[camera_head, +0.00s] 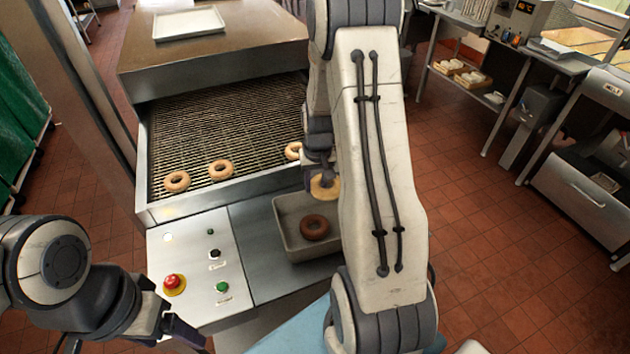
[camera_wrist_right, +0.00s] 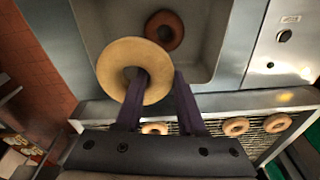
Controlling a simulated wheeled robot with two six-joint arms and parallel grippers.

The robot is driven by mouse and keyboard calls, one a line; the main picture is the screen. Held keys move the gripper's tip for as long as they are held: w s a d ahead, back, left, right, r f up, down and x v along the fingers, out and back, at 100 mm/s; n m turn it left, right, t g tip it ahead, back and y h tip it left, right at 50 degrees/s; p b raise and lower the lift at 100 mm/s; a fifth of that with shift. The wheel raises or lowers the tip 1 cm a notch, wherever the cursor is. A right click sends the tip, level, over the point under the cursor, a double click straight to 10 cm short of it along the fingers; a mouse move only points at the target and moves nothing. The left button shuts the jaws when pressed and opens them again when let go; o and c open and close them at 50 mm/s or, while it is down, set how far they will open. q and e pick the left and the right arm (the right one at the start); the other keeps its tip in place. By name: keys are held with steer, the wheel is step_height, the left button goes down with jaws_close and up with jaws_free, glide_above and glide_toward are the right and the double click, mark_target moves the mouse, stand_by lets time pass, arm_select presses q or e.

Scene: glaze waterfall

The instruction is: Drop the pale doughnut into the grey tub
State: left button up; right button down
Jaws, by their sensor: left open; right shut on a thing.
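The pale doughnut (camera_head: 320,191) is held by my right gripper (camera_head: 325,172) above the grey tub (camera_head: 283,228). In the right wrist view, one finger of the right gripper (camera_wrist_right: 160,82) passes through the hole of the pale doughnut (camera_wrist_right: 135,50) and the other is outside its ring. The tub also shows there (camera_wrist_right: 203,70). A dark brown doughnut (camera_head: 305,233) lies inside the tub, and it also shows in the wrist view (camera_wrist_right: 165,17). My left gripper (camera_head: 135,341) is open and empty at the lower left, partly cut off by the frame edge.
Several doughnuts, such as one pale brown ring (camera_head: 177,174), lie on the wire conveyor (camera_head: 225,125) behind the tub. A control panel with a red button (camera_head: 174,283) is left of the tub. A white tray (camera_head: 188,23) sits on the machine's hood.

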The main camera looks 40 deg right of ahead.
mark_target(318, 188)
steer(key=shift+f+b, duration=1.25)
steer(key=shift+f, duration=0.75)
steer(key=shift+s, duration=0.1)
steer(key=shift+c, duration=2.2)
jaws_free()
steer(key=shift+r, duration=0.1)
steer(key=r, duration=0.7)
steer(key=s+r+b, duration=0.1)
steer(key=r, duration=0.2)
steer(key=shift+s+a+r, duration=0.1)
steer(key=shift+a+r, duration=0.1)
